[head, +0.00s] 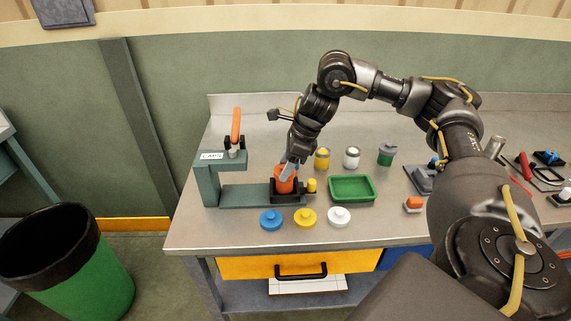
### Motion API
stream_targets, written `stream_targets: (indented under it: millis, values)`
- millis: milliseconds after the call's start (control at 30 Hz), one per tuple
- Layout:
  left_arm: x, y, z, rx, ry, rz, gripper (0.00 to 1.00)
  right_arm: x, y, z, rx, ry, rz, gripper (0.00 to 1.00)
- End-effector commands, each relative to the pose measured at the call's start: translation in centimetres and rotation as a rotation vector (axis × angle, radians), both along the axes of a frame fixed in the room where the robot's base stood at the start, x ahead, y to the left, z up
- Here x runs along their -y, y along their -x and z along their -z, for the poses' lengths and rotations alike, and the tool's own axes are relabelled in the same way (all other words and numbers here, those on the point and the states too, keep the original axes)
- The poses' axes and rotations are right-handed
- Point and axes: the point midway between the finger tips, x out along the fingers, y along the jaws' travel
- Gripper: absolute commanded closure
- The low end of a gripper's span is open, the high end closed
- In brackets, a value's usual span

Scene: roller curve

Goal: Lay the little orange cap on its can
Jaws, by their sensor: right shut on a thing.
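The orange can (284,186) stands upright in a black holder on the base of a green press marked CAPS. My right gripper (287,173) points down at the can's top, shut on the little orange cap, which the fingers mostly hide. I cannot tell whether the cap touches the can's rim. My left gripper is out of view.
The press (208,180) has an orange lever, left of the can. Blue (271,219), yellow (305,218) and white (339,217) caps lie in front. A green tray (351,189) is to the right. Yellow, white and green cans (387,155) stand behind it.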

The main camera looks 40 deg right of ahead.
Motion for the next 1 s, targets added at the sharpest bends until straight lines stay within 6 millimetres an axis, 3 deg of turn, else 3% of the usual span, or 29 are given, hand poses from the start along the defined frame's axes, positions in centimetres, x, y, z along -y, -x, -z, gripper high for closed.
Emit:
stream_targets:
  millis: [433,467,600,833,1000]
  values:
    - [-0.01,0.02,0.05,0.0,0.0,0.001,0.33,0.0,-0.02,0.19,0.0,0.0,0.0,0.67]
    - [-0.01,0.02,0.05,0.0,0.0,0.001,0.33,0.0,-0.02,0.19,0.0,0.0,0.0,0.42]
    - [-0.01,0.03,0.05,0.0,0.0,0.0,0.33,0.0,-0.01,0.18,0.0,0.0,0.0,0.24]
    - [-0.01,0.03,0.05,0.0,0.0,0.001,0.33,0.0,-0.01,0.18,0.0,0.0,0.0,0.19]
    - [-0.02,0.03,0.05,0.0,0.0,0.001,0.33,0.01,-0.01,0.18,0.0,0.0,0.0,0.0]
